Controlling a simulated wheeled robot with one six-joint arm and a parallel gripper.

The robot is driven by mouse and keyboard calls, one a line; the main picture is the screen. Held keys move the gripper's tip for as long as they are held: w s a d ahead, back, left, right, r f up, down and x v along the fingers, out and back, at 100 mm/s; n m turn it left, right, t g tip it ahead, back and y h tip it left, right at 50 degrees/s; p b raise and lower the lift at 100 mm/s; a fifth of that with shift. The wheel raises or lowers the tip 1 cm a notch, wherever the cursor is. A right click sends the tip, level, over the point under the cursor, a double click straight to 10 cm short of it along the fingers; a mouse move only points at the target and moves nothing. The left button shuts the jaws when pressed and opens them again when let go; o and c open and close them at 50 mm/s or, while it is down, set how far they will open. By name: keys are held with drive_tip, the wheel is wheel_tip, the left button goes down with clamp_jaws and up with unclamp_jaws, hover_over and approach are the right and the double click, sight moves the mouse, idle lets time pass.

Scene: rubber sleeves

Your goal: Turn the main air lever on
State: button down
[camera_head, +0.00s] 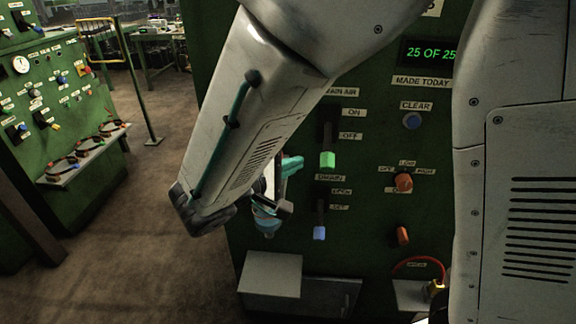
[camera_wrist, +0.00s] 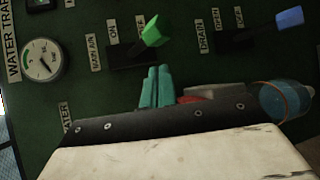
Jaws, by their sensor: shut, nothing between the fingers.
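The main air lever (camera_head: 328,158) has a green tip and points down, by the OFF label, on the green panel (camera_head: 365,190). Its ON label is above. In the wrist view the lever's green tip (camera_wrist: 154,32) stands out from a dark slot. My gripper (camera_head: 293,165) has teal fingers, mostly hidden behind my arm in the head view, and is left of the lever tip. In the wrist view the fingers (camera_wrist: 157,87) are shut and empty, close to the green tip with a small gap in the picture. Whether they touch is not clear.
A drain lever (camera_head: 319,232) with a blue tip is below the main air lever. A clear water trap bowl (camera_wrist: 285,100) is beside my gripper. A gauge (camera_wrist: 42,60) is on the panel.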

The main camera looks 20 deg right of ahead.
sight(328, 145)
drive_tip(key=x, duration=0.6)
idle(0.3)
